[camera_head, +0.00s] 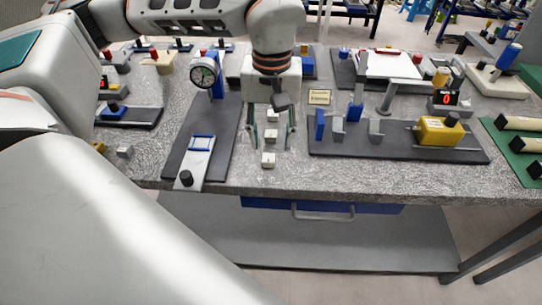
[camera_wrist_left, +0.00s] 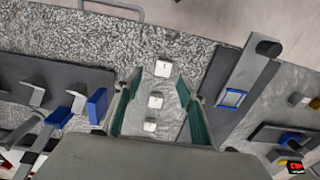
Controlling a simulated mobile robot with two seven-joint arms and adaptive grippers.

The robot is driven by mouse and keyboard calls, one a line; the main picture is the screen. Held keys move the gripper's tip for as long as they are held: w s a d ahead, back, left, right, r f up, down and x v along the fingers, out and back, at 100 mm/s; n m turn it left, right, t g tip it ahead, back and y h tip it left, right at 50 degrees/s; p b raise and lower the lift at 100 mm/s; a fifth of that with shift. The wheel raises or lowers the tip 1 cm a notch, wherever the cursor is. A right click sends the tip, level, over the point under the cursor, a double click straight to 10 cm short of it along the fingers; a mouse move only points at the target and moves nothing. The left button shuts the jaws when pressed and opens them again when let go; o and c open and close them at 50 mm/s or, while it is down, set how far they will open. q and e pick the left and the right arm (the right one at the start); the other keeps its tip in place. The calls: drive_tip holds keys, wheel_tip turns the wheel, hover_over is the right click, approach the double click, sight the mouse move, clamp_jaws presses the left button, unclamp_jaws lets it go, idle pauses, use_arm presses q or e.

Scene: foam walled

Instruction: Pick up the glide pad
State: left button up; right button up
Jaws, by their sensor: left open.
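Three small white pads stand in a row on the grey tabletop: a far one (camera_head: 272,115), a middle one (camera_head: 271,134) and a near one (camera_head: 268,160). I cannot tell which of them is the glide pad. My left gripper (camera_head: 272,142) points down over the row, open and empty, with one green-grey finger on each side. In the left wrist view the pads (camera_wrist_left: 163,68), (camera_wrist_left: 155,100) and (camera_wrist_left: 150,125) show between or just ahead of the open fingers (camera_wrist_left: 159,82). My right gripper is not in view.
A dark plate with a dial gauge (camera_head: 204,74) stands close on the left. A dark plate (camera_head: 350,151) with blue and grey posts and a yellow block (camera_head: 438,131) lies on the right. The table's front edge is near.

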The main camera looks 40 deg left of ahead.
sight(269, 156)
use_arm(q)
drive_tip(key=shift+f, duration=0.35)
drive_tip(key=f, duration=0.4)
drive_tip(key=shift+s+a+f+b, duration=0.1)
drive_tip(key=shift+a+f+b, duration=0.05)
drive_tip(key=shift+a+b, duration=0.25)
drive_tip(key=shift+f, duration=0.2)
drive_tip(key=c, duration=1)
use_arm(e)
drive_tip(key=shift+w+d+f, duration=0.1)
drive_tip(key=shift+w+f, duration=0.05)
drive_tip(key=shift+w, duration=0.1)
